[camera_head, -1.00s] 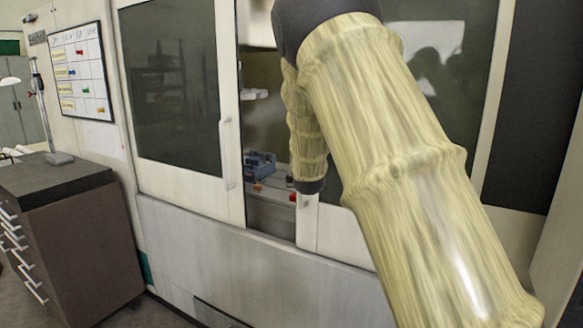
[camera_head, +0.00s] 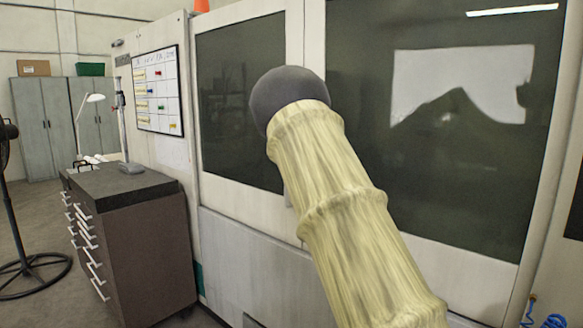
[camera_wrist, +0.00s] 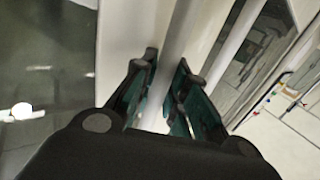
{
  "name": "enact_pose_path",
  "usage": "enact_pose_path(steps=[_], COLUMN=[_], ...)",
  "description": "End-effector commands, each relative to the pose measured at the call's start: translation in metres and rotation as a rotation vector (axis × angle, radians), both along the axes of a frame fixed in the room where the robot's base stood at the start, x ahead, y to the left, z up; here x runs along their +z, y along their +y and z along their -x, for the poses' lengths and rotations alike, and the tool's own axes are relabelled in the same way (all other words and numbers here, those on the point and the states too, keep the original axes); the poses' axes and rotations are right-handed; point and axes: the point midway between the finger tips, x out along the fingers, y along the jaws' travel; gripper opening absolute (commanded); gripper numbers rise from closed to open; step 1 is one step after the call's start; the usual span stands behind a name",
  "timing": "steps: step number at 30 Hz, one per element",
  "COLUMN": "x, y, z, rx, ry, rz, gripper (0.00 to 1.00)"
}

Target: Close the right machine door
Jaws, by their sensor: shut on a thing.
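The right machine door (camera_head: 440,190) is a white panel with a large dark window. In the head view its left edge meets the left machine door (camera_head: 235,100) above my arm, with no opening visible there. Lower down, my arm hides the seam. In the wrist view my gripper (camera_wrist: 166,68) is shut on a pale upright bar, the door handle (camera_wrist: 183,32), with one dark green finger on each side. The handle runs beside a white door frame. My gripper and the held handle are hidden behind my arm in the head view.
A dark drawer cabinet (camera_head: 130,235) stands left of the machine, with a lamp (camera_head: 92,98) behind it. A whiteboard (camera_head: 158,90) hangs on the machine's side. A black fan (camera_head: 20,220) stands at far left. Open floor lies between fan and cabinet.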

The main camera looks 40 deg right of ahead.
Motion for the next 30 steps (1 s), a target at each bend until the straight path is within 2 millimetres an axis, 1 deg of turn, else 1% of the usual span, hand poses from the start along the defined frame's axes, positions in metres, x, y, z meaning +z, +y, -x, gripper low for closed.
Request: enact_pose_path(steps=[1, 12, 13, 15, 16, 25, 30], x=[-0.0055, -0.0045, -0.0044, -0.0039, -0.0037, -0.0021, -0.0017], y=[-0.0018, -0.0021, -0.0019, -0.002, -0.0021, -0.0039, 0.0028], z=[0.0003, -0.0006, -0.0008, -0.0009, -0.0007, 0.0009, 0.0066], rx=[-0.002, -0.002, -0.002, -0.002, -0.002, -0.005, -0.004], ry=[0.006, 0.006, 0.005, 0.005, 0.004, 0.003, 0.002], rz=[-0.005, -0.004, -0.003, -0.003, -0.003, -0.001, -0.002], gripper=[0.0, 0.0, 0.2, 0.33, 0.37, 0.37, 0.37])
